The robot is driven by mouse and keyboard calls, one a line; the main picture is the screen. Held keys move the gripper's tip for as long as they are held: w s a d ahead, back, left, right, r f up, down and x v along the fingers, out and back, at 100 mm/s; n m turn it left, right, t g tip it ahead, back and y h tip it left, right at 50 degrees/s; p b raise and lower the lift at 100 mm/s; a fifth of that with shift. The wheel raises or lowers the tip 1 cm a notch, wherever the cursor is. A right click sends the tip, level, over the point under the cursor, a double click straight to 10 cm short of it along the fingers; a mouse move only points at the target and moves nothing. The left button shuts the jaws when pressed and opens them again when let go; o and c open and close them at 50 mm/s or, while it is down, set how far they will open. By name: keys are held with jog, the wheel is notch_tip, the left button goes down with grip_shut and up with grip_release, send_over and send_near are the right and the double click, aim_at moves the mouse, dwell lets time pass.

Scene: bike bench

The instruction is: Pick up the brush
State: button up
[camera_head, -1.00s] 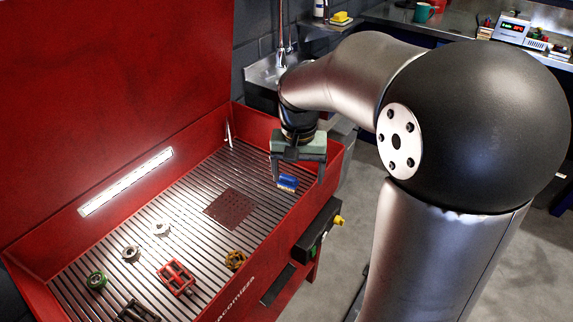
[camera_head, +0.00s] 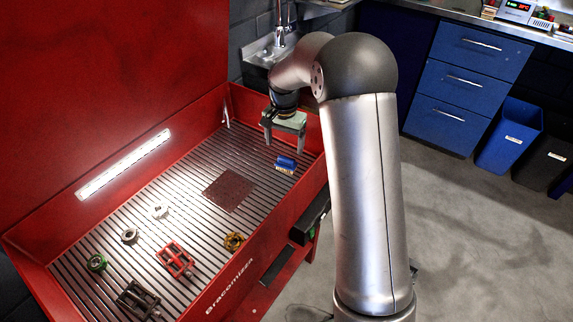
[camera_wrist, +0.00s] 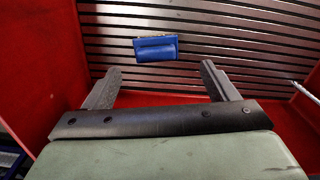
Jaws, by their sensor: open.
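The brush (camera_head: 286,163) has a blue back and lies on the slatted floor of the red wash bench, near its right wall. In the wrist view the blue brush (camera_wrist: 156,48) shows beyond the fingertips, between their lines and slightly left of centre. My gripper (camera_head: 283,144) is above the bench's far right corner, just behind the brush in the head view. Its two fingers (camera_wrist: 160,72) are wide apart with nothing between them. The brush and fingers look apart. The bristles are hard to make out in the wrist view.
The red bench wall (camera_head: 310,140) stands close to my gripper. A dark red square plate (camera_head: 228,191) lies left of the brush. Bare slats lie between.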

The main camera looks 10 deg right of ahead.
aim_at(286, 158)
jog(key=f, duration=0.8)
jog(key=shift+s+d, duration=0.15)
jog(key=shift+d, duration=0.1)
jog(key=c, duration=0.9)
